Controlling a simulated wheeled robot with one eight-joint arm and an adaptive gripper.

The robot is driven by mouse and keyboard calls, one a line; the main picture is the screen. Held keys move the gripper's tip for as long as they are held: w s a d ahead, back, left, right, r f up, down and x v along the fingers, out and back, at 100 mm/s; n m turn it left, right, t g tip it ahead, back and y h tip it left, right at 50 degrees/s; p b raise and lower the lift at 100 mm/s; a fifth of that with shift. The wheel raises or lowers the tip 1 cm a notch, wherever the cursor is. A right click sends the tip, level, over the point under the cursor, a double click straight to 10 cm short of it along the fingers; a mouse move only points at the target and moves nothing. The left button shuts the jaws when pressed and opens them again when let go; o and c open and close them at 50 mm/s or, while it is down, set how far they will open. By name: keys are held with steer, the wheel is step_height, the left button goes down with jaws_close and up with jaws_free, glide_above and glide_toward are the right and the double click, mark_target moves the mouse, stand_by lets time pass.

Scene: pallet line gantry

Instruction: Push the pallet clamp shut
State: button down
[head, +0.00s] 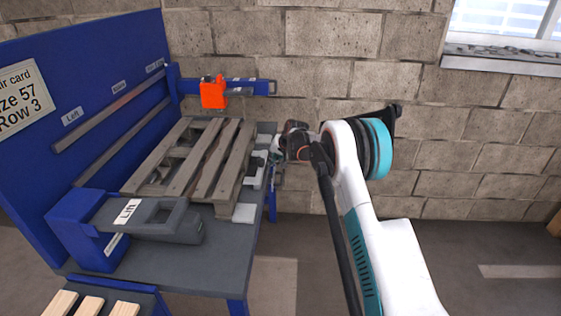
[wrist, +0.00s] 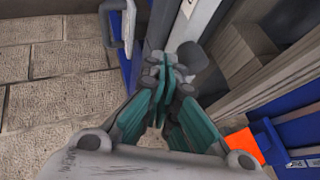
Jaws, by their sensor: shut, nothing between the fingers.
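The wooden pallet (head: 195,160) lies flat on a dark grey table (head: 225,255). Light grey fittings (head: 255,170) at the pallet's right side look like the pallet clamp; whether it stands open or shut I cannot tell. My gripper (head: 276,146) is at the table's right edge beside these fittings, partly hidden by my wrist. In the wrist view my gripper (wrist: 166,62) has its teal fingers together with nothing between them. A dark rounded knob (wrist: 192,56) is just right of the fingertips, beside a pale bar (wrist: 201,24). I cannot tell whether the fingers touch it.
A blue panel (head: 90,80) stands at the left. A grey handle marked Lift (head: 160,218) is at the table's front. An orange block (head: 213,92) sits on a blue bar (head: 245,87) behind the pallet. Floor right of the table is free.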

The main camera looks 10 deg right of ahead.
steer(key=shift+w+a, duration=0.35)
steer(key=shift+a, duration=0.15)
steer(key=a, duration=0.2)
steer(key=w+a, duration=0.1)
steer(key=a, duration=0.1)
steer(key=shift+w+a, duration=0.2)
steer(key=s+d, duration=0.2)
steer(key=d, duration=0.2)
steer(key=p, duration=0.3)
glide_toward(259, 158)
steer(key=shift+s+d+r, duration=0.3)
steer(key=shift+s+d, duration=0.45)
steer(key=shift+d, duration=0.2)
steer(key=shift+s+d+r, duration=0.3)
steer(key=shift+s+d, duration=0.45)
steer(key=shift+d, duration=0.2)
